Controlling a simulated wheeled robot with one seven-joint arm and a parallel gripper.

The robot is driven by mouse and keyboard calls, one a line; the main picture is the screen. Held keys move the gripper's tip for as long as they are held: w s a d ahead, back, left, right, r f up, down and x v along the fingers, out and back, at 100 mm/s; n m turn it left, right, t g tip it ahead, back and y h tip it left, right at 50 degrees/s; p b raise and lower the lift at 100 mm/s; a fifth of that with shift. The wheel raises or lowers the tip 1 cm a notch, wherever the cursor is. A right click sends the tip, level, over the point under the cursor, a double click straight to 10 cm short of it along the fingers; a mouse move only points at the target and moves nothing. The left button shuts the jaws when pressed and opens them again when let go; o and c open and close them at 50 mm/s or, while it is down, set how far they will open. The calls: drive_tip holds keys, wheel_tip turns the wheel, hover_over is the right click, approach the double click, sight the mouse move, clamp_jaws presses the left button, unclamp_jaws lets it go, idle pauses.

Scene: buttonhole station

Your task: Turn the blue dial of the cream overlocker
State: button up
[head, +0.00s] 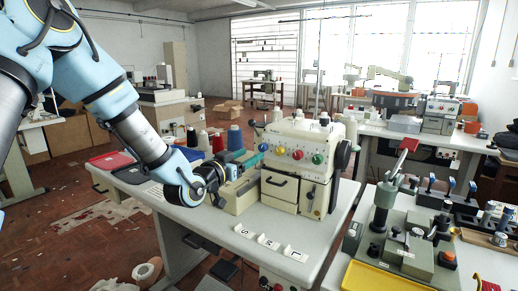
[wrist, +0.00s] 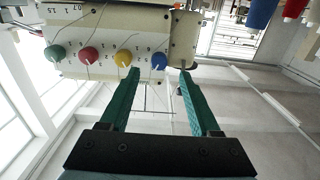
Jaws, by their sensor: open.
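The cream overlocker (head: 312,135) stands on the table with a row of coloured dials on its front. The blue dial (head: 263,147) is at the left end of the row in the head view. In the wrist view, the blue dial (wrist: 158,61) is at the right end, beside the yellow dial (wrist: 123,58). My gripper (wrist: 160,72) is open and empty, its two green fingers pointing at the machine. The blue dial appears between the fingertips in the picture; whether they reach around it I cannot tell. In the head view my gripper (head: 246,160) is just left of the overlocker's front.
The red dial (wrist: 89,57) and green dial (wrist: 55,53) continue the row. Thread cones, including a blue one (head: 235,138), stand behind my wrist. White labelled cards (head: 268,242) lie along the table's front edge. A second bench with a yellow tray (head: 385,278) is at right.

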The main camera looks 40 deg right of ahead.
sight(261, 149)
drive_tip(key=p+x, duration=0.1)
drive_tip(key=x, duration=0.5)
clamp_jaws()
idle(0.5)
